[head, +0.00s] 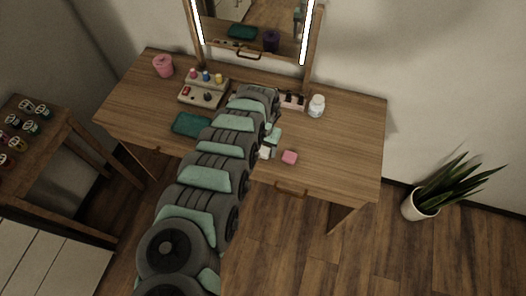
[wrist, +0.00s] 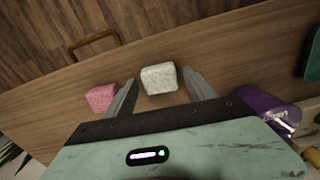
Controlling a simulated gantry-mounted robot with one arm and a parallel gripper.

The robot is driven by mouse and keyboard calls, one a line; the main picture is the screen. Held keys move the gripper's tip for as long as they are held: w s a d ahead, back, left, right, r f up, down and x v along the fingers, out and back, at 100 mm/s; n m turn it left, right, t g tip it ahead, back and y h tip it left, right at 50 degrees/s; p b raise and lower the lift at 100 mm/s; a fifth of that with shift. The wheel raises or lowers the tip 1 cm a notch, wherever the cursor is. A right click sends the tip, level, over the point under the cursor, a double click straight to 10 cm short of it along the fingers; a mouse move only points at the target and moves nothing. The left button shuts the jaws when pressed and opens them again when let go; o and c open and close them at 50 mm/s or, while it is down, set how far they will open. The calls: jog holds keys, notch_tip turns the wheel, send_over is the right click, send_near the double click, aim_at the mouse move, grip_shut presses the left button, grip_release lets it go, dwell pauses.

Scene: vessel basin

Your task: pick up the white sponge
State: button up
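The white sponge (wrist: 159,78) is a small pale block on the wooden desk, seen in the wrist view between my two fingertips. My gripper (wrist: 160,80) is open, with one finger on each side of the sponge and visible gaps to both. The height of the fingertips above the desk is hard to tell. In the head view my arm hides part of the white sponge (head: 265,153), near the desk's front edge.
A pink sponge (wrist: 101,97) lies just left of my left finger. A purple container (wrist: 264,105) lies to the right.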

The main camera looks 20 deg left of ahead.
aim_at(263, 149)
jog(key=c, duration=1.1)
jog(key=shift+r, duration=0.15)
jog(key=shift+c, duration=0.2)
notch_tip(263, 149, up, 20)
jog(key=p, duration=0.2)
